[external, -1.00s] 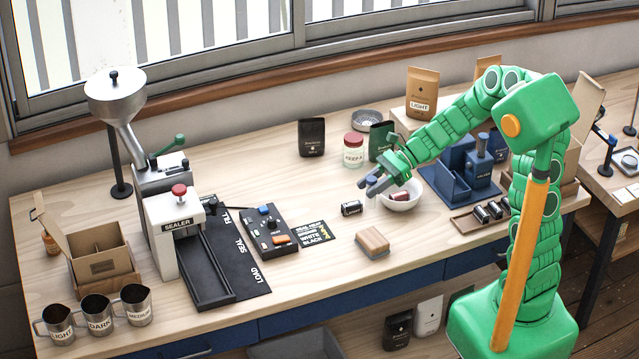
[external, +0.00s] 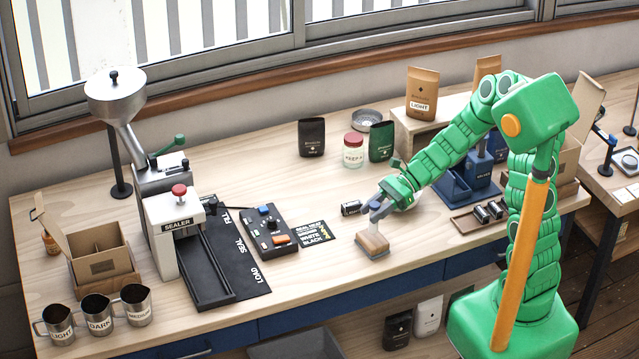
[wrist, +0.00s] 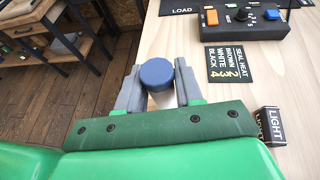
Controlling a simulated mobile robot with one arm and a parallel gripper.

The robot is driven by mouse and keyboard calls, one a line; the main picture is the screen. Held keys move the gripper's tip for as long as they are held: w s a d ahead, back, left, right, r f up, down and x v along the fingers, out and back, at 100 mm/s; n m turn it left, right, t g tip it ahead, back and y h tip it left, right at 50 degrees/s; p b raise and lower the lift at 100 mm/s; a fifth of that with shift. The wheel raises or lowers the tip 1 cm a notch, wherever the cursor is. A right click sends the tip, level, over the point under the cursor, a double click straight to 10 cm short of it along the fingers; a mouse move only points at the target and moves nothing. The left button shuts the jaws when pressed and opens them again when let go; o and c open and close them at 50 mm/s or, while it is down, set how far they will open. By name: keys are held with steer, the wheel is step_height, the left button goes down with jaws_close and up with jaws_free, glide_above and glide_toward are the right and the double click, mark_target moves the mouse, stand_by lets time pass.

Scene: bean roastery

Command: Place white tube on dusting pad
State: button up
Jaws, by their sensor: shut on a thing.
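My gripper (external: 378,208) is shut on the white tube (external: 374,224), which has a blue round cap. In the wrist view the blue cap of the tube (wrist: 156,73) sits between the two grey fingers of my gripper (wrist: 159,82). The tube looks upright. The dusting pad, which I take to be the brown block with a grey underside (external: 372,246), lies on the bench directly below the tube. The tube's lower end is at or just above the pad's top; I cannot tell whether they touch. In the wrist view my gripper and the tube hide the pad.
A printed card (external: 314,236) and a control box (external: 270,230) are to the left. A wooden tray with cylinders (external: 484,216) is to the right. The bench front edge is close.

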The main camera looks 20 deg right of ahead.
steer(key=shift+f, duration=1.1)
steer(key=o, duration=1)
steer(key=shift+f, duration=0.1)
steer(key=shift+d+r, duration=0.15)
steer(key=shift+r, duration=0.05)
steer(key=v, duration=1.1)
steer(key=shift+d, duration=0.35)
steer(key=shift+r, duration=0.1)
